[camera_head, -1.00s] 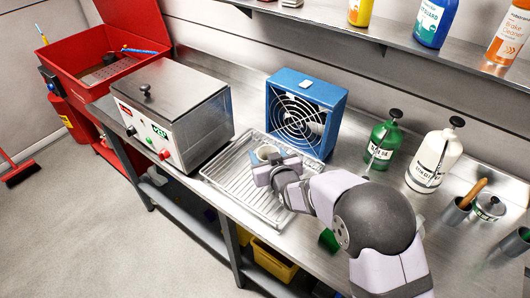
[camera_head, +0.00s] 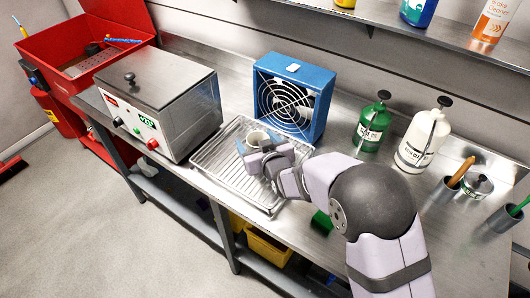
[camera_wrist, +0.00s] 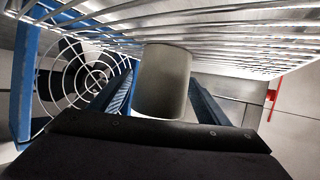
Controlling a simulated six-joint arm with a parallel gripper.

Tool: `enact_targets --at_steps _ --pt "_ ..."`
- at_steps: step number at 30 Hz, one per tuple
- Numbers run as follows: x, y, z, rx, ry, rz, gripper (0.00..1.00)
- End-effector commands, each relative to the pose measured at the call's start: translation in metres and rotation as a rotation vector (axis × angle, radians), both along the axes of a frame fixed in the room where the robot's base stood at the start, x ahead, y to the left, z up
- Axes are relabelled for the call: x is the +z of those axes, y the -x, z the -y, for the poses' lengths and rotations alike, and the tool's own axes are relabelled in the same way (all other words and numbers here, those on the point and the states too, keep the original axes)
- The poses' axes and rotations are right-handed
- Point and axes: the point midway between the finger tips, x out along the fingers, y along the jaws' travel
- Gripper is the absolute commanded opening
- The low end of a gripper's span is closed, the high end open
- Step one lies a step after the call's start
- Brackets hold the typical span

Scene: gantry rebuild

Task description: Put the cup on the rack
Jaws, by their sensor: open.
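A pale grey cup (camera_head: 257,137) stands on the wire rack (camera_head: 212,163), near the rack's right side by the fan. My gripper (camera_head: 256,145) is low over the rack, with its fingers around the cup. In the wrist view, which is upside down, the cup (camera_wrist: 163,85) is between the two blue fingers of my gripper (camera_wrist: 160,88). The fingers are apart, one on each side of the cup, with a gap visible at least on one side. The rack's bars (camera_wrist: 215,32) run along the cup's base. The cup's far side is hidden.
A blue fan (camera_head: 294,97) stands close behind the rack. A metal box with a control panel (camera_head: 160,98) is to the left. A green bottle (camera_head: 371,127) and a white bottle (camera_head: 420,140) are to the right. The rack's left part is bare.

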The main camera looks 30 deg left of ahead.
Motion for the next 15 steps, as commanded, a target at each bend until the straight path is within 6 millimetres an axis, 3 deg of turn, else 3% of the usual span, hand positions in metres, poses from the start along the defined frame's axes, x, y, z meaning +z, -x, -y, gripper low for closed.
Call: enact_targets --at_steps 15 --pt "0.028 0.042 0.058 0.000 -0.002 0.001 0.70"
